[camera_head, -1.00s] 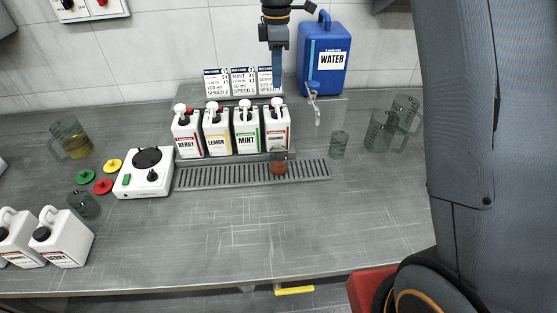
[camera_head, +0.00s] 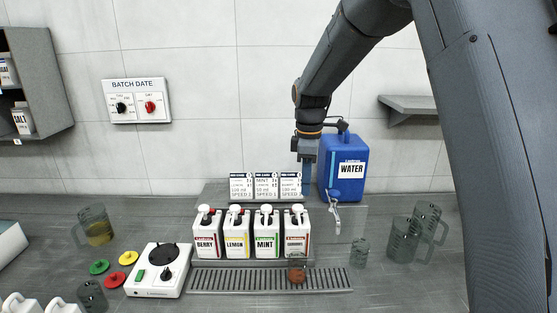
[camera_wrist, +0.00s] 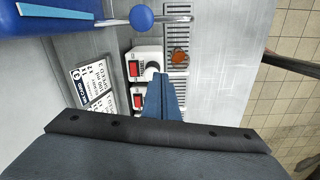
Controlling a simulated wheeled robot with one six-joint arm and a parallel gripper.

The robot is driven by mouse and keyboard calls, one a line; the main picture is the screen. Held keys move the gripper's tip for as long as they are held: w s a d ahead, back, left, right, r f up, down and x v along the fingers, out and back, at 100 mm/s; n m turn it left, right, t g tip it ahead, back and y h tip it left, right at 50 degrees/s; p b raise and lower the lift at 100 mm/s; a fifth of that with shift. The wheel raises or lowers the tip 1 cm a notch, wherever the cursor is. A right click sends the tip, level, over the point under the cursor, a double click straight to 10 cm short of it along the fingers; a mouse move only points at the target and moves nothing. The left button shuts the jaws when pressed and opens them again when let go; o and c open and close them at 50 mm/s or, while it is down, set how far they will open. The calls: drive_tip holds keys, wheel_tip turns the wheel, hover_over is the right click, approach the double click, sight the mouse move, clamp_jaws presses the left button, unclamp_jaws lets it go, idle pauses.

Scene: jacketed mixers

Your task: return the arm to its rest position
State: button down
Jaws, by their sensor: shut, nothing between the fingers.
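My gripper (camera_head: 306,181) is shut and empty. In the head view its blue fingers point down in front of the wall, just left of the blue water container (camera_head: 343,168) and above the rightmost white pump bottle (camera_head: 296,236). In the wrist view the shut blue fingers (camera_wrist: 163,98) hang over the row of white bottles (camera_wrist: 146,66). My arm reaches in from the right side of the head view, bent high over the bench.
Recipe cards (camera_head: 266,186) stand behind the bottles. A small glass with reddish contents (camera_head: 297,272) stands on the drip grate (camera_head: 230,281). Empty jugs (camera_head: 402,241) stand at right. A wall shelf (camera_head: 410,105) is right of the arm. A white mixer base (camera_head: 150,284) stands at left.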

drive_tip(key=s+d+f+m+b, duration=0.2)
drive_tip(key=s+f+m, duration=0.3)
drive_tip(key=s, duration=0.3)
drive_tip(key=s+d+f+m+b, duration=0.2)
drive_tip(key=s+d+f+m, duration=0.3)
drive_tip(key=s, duration=0.3)
drive_tip(key=s+d+f+m+t+b, duration=0.1)
drive_tip(key=s+d+f+m+b, duration=0.2)
drive_tip(key=s+f+m, duration=0.2)
drive_tip(key=s+m, duration=0.1)
drive_tip(key=s, duration=0.1)
drive_tip(key=shift+s+d, duration=0.3)
drive_tip(key=shift+s, duration=0.1)
